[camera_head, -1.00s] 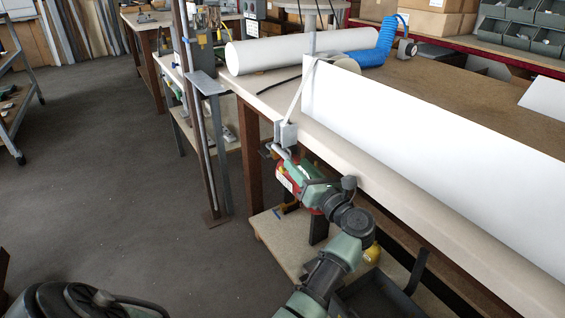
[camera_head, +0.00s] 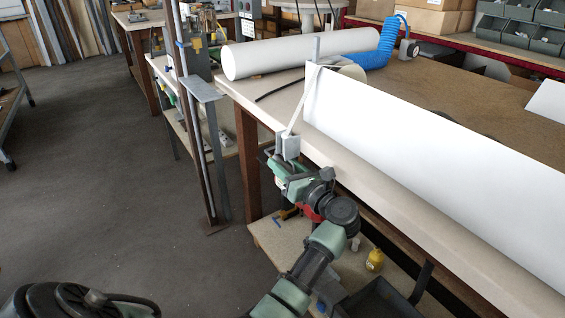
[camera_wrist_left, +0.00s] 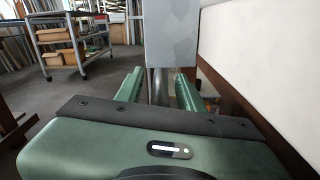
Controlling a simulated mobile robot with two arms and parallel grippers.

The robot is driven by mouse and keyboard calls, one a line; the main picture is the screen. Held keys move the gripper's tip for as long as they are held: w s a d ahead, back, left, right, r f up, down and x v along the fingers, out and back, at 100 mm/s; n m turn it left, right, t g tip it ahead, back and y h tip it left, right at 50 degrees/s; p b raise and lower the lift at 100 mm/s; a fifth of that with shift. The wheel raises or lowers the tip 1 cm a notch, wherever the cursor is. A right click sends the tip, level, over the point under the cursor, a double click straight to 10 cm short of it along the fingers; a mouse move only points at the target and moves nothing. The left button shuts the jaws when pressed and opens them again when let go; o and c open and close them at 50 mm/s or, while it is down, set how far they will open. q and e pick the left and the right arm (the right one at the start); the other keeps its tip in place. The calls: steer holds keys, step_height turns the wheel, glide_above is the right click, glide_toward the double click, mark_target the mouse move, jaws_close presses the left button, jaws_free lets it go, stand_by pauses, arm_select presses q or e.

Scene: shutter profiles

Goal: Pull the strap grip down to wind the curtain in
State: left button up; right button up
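The strap grip is a small grey block (camera_head: 288,147) hanging on a thin pale strap (camera_head: 297,108) in front of the bench edge. The strap runs up to the left end of the tall white curtain (camera_head: 420,165). In the left wrist view the grey block (camera_wrist_left: 172,32) is close ahead, with a round grey bar (camera_wrist_left: 158,86) below it. My left gripper (camera_head: 272,165) is just below the block. In the wrist view its two green fingers (camera_wrist_left: 159,90) stand apart, one on each side of the bar, with gaps visible. My right gripper is not in view.
A white roll (camera_head: 290,52) and a blue hose (camera_head: 383,42) lie on the bench behind. A steel post (camera_head: 195,110) stands to the left. A low shelf with a yellow bottle (camera_head: 375,260) is under the bench.

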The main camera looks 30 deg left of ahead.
arm_select(q)
jaws_close()
stand_by(1.4)
